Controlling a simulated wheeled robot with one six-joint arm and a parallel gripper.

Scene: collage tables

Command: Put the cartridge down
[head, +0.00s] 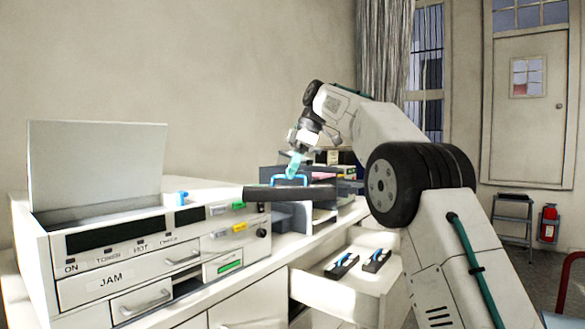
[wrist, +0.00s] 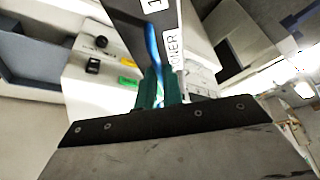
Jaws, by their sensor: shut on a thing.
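The cartridge (head: 318,193) is a long dark bar with a blue loop handle (head: 290,178) on top. My gripper (head: 295,168), with teal fingers, is shut on that handle from above. The cartridge hangs roughly level over the counter, beside the right end of the white printer (head: 88,247). In the wrist view the fingers (wrist: 161,84) close on the blue handle (wrist: 153,45). Part of the dark cartridge (wrist: 125,18) with a white lettered label shows beyond them. The cartridge's underside is hidden in both views.
The printer's lid (head: 97,165) stands open; a "JAM" label is on its front. An open drawer (head: 335,294) below the counter holds two dark blue-handled items (head: 342,265) (head: 377,260). Grey trays and boxes (head: 290,216) crowd the counter behind the cartridge.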

